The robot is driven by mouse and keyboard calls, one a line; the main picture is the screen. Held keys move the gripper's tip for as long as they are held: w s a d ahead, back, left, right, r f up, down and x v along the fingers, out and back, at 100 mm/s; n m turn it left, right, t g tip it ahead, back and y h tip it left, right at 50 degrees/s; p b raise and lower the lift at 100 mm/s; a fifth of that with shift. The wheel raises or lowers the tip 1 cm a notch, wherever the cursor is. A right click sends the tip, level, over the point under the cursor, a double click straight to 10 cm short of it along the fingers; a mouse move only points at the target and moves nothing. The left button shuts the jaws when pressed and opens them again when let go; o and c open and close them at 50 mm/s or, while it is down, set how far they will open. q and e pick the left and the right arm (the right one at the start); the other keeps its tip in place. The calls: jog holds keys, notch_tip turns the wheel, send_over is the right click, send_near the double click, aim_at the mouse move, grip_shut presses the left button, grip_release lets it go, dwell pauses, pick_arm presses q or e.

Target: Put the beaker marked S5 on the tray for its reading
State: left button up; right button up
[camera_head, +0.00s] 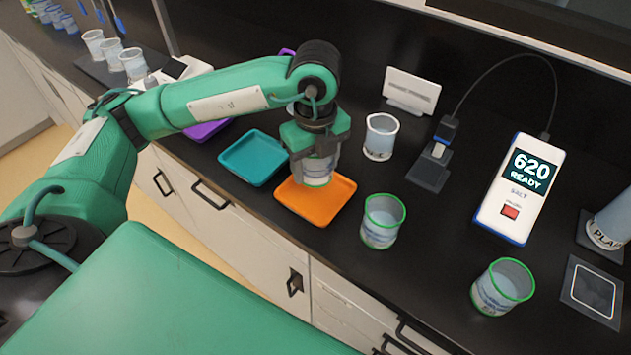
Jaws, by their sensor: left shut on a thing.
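My left gripper (315,150) is shut on a clear beaker (319,173) with a green band, at the orange tray (315,206). The beaker is over the back part of that tray; I cannot tell whether it touches it. The fingers cover much of the beaker, and its mark is not readable. Two other green-rimmed beakers stand on the counter, one right of the orange tray (380,230) and one at the lower right (492,297). Their marks are too small to read. My right gripper is not in view.
A teal tray (252,158) and a purple tray (205,130) lie left of the orange one. A plain beaker (380,140), a white card (411,91), a probe stand (430,167) and a meter (520,190) reading "620 READY" stand behind and right.

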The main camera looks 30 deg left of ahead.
aim_at(316, 195)
pick_arm(q)
notch_tip(316, 195, down, 6)
jog(key=shift+f, duration=0.1)
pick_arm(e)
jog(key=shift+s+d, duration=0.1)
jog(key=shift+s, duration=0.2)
pick_arm(q)
jog(key=shift+f, duration=0.15)
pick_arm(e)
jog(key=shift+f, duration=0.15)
pick_arm(q)
jog(key=o, duration=1)
jog(key=shift+o, duration=0.2)
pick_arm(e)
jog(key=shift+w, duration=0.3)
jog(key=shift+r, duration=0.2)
